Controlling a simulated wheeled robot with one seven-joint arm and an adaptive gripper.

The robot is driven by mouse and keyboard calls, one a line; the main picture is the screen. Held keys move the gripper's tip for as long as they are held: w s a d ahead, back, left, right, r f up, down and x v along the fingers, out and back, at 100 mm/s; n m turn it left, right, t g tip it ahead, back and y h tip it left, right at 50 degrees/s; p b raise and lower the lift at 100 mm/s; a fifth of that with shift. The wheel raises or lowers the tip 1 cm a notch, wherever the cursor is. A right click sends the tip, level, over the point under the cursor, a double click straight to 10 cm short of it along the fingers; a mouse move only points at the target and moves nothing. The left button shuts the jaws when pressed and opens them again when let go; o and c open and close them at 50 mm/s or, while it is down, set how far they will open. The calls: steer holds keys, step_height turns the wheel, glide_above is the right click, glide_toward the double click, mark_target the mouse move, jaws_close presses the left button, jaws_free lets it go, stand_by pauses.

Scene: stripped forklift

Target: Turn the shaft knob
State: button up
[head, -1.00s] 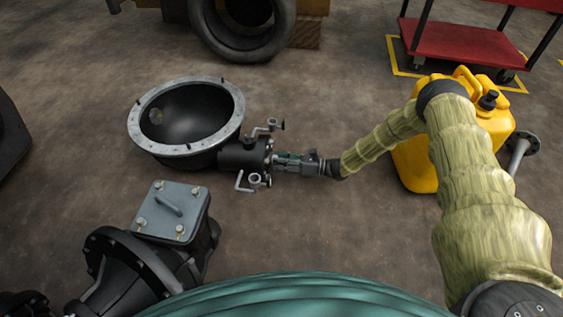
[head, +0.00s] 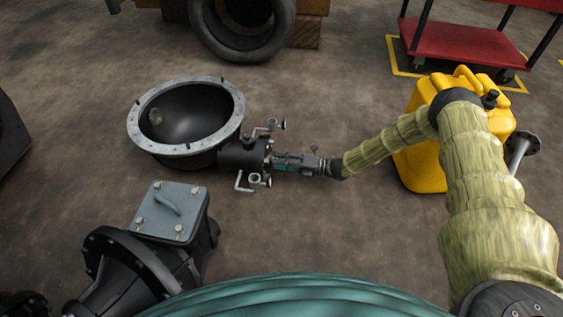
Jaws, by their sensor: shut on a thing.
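A dark round housing (head: 190,112) with a wide grey flange ring sits on the floor at left of centre. A short black cylinder (head: 243,156) sticks out of its right side, with small grey pipe fittings (head: 256,181) around its end face. My gripper (head: 279,162) reaches in from the right, level with the floor, its fingers at the end of this cylinder. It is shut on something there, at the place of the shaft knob. The knob itself is hidden by the fingers and too small to make out.
A black flanged part with a grey bolted cover (head: 172,212) stands at the lower left. A yellow canister (head: 423,165) stands behind my arm at right. A tyre (head: 243,30) and a red cart (head: 462,45) are at the back. The floor around my gripper is clear.

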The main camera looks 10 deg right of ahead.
steer(key=m, duration=0.4)
steer(key=shift+m, duration=0.4)
steer(key=m, duration=0.3)
steer(key=shift+m, duration=0.3)
steer(key=m, duration=0.4)
steer(key=shift+r, duration=0.1)
steer(key=shift+m, duration=1.9)
steer(key=o, duration=1)
steer(key=shift+o, duration=0.2)
steer(key=shift+r, duration=0.1)
